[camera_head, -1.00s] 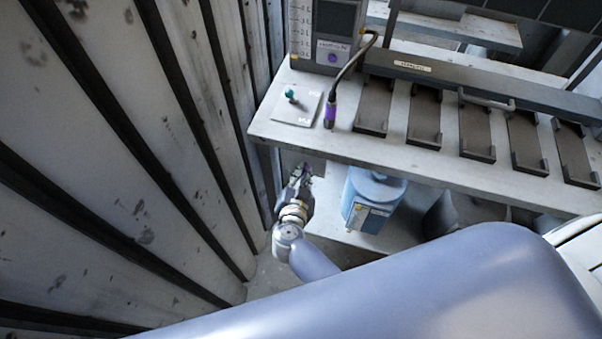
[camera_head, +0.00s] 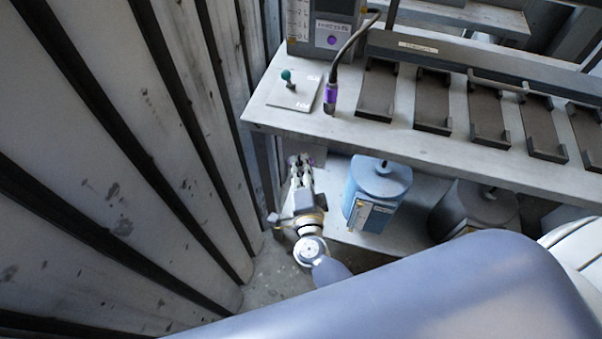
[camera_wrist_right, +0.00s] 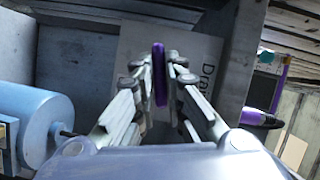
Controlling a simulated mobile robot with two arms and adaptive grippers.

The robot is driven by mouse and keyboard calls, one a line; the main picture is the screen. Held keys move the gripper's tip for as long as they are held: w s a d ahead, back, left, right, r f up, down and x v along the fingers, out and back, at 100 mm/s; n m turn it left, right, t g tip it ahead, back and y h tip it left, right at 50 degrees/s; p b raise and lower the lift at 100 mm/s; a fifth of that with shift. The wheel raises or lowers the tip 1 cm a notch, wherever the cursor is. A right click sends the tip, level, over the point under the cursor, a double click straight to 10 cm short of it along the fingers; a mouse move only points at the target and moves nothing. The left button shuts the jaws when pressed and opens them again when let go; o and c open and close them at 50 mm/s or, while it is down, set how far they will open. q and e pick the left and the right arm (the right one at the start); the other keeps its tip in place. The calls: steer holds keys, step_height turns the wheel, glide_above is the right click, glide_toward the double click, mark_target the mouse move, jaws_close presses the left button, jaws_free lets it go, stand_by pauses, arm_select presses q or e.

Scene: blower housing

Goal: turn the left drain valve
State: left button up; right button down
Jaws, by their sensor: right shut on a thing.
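The drain valve shows in the right wrist view as a purple handle (camera_wrist_right: 159,72) in front of a pale plate (camera_wrist_right: 202,48) with partly hidden lettering starting "Dra", turned sideways. My right gripper (camera_wrist_right: 160,85) is shut on this handle, a finger on each side. In the head view my right gripper (camera_head: 301,162) is below the left front corner of the bench, reaching under it. There the handle is mostly hidden by the fingers. My left gripper is not in view.
A blue canister (camera_head: 378,182) stands on the lower shelf right of the gripper, with a grey canister (camera_head: 475,208) beyond. The bench (camera_head: 430,148) overhangs the gripper. A ribbed wall (camera_head: 120,150) is close on the left.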

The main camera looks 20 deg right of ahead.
steer(key=shift+f+m+t+b, duration=0.1)
steer(key=shift+m+t+b, duration=0.4)
steer(key=shift+m+b, duration=1.1)
steer(key=shift+n, duration=0.3)
steer(key=c, duration=1.7)
jaws_free()
steer(key=shift+w, duration=0.1)
steer(key=shift+o, duration=0.2)
steer(key=v, duration=1.2)
